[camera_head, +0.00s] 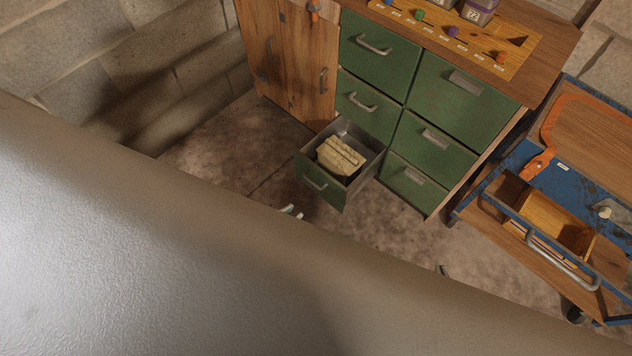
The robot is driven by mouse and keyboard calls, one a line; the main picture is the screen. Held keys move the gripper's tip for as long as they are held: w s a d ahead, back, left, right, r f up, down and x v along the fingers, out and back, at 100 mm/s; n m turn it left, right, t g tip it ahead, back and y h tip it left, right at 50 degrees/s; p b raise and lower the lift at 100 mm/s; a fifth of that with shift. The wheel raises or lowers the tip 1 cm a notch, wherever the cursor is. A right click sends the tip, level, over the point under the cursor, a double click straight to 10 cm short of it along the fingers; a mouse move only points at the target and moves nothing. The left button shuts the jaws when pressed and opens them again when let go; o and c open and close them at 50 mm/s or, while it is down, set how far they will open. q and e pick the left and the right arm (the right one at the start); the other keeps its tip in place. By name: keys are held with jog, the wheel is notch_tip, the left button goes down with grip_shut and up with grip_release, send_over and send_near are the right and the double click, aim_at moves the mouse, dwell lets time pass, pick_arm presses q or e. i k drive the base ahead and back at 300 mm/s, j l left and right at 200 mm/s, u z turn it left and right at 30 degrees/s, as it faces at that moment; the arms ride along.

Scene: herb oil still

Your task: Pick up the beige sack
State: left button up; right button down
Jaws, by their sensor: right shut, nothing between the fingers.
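The beige sack (340,155) lies in the open bottom-left drawer (322,183) of the green cabinet, and its top shows clear of the drawer walls. The tip of my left gripper (291,211) shows just below and left of the drawer, apart from the sack. Most of this gripper is hidden behind a large grey surface close to the camera, so its opening cannot be judged. Only a small tip of my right gripper (442,270) shows past the same surface, to the right of the drawer. It is shut and empty, away from the sack.
The green cabinet (440,100) has several other drawers, all shut. A wooden door cabinet (305,60) stands at its left. A blue cart (520,160) with an open compartment drawer (540,216) stands at the right. Bare floor (235,150) lies left of the open drawer.

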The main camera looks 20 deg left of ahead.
aim_at(341, 161)
jog(key=i+l, duration=0.35)
jog(key=l, duration=0.15)
jog(key=i+l+u, duration=0.1)
jog(key=i+l, duration=0.25)
jog(key=l, duration=0.1)
